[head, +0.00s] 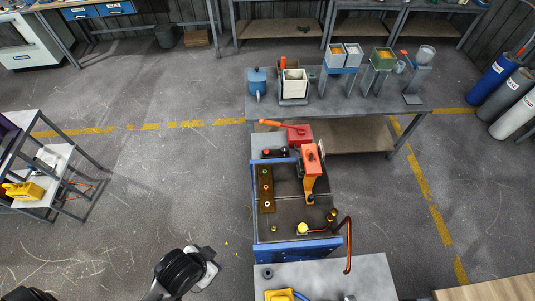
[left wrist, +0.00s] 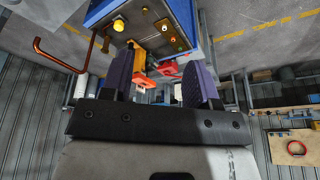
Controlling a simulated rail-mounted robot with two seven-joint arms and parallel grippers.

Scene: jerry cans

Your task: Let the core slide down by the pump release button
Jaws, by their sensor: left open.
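A red-orange pump-like upright (head: 311,165) stands in the blue-framed bench (head: 292,251). A brown strip with several round coloured buttons (head: 266,190) lies to its left. A yellow knob (head: 303,228) is near the front. I cannot tell which part is the release button or the core. My left gripper (head: 184,272) is at the lower left, apart from the bench. In the left wrist view its two fingers (left wrist: 157,64) are spread with nothing between them; the orange upright (left wrist: 139,62), yellow knob (left wrist: 119,25) and buttons (left wrist: 172,32) show beyond. My right gripper is not in view.
A red block with an orange lever (head: 299,134) sits behind the bench. A copper pipe (head: 349,245) rises at its right. A grey table (head: 340,275) stands in front, and a long table (head: 335,107) with several containers behind.

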